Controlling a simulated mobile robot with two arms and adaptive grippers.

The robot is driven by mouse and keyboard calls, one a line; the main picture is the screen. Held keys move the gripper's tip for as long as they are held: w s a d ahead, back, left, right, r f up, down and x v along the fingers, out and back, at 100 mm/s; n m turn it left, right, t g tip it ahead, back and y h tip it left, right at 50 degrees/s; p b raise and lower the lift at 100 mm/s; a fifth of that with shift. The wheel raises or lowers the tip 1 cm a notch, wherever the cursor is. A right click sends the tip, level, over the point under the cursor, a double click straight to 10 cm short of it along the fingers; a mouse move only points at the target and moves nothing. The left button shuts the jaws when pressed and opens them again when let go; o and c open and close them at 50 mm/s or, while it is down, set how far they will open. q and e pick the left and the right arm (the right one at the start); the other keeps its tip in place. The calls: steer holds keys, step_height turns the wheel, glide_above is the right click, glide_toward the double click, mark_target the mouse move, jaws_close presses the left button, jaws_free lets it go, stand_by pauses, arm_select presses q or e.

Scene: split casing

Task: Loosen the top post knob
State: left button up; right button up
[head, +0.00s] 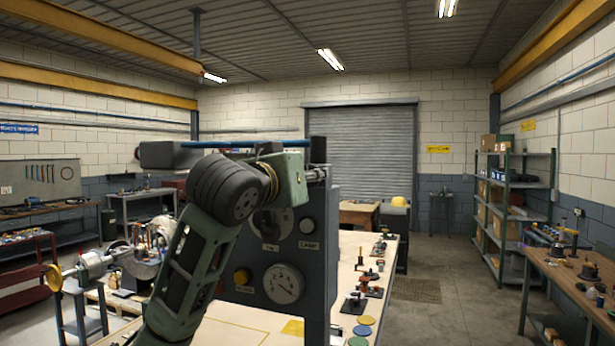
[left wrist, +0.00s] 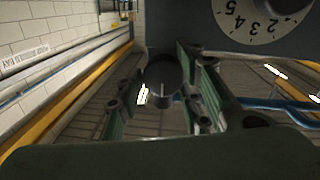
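My left arm rises from the bottom of the head view to my left gripper (head: 316,174), which is beside the upper part of a dark grey upright panel (head: 318,245). In the left wrist view, the two green and black fingers of the left gripper (left wrist: 160,98) stand apart, with a dark round knob (left wrist: 162,72) between them. A gap shows on the knob's left side; contact on its right side is unclear. In the head view my arm and gripper hide this knob. My right gripper is not in view.
The panel carries a gauge (head: 283,284), a yellow button (head: 241,277) and a numbered dial (left wrist: 255,18). A blue bar (head: 245,144) runs along its top. A workbench (head: 386,262) with small fixtures lies behind; open floor (head: 450,300) is at right.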

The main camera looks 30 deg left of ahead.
arm_select(q)
steer(key=c, duration=0.6)
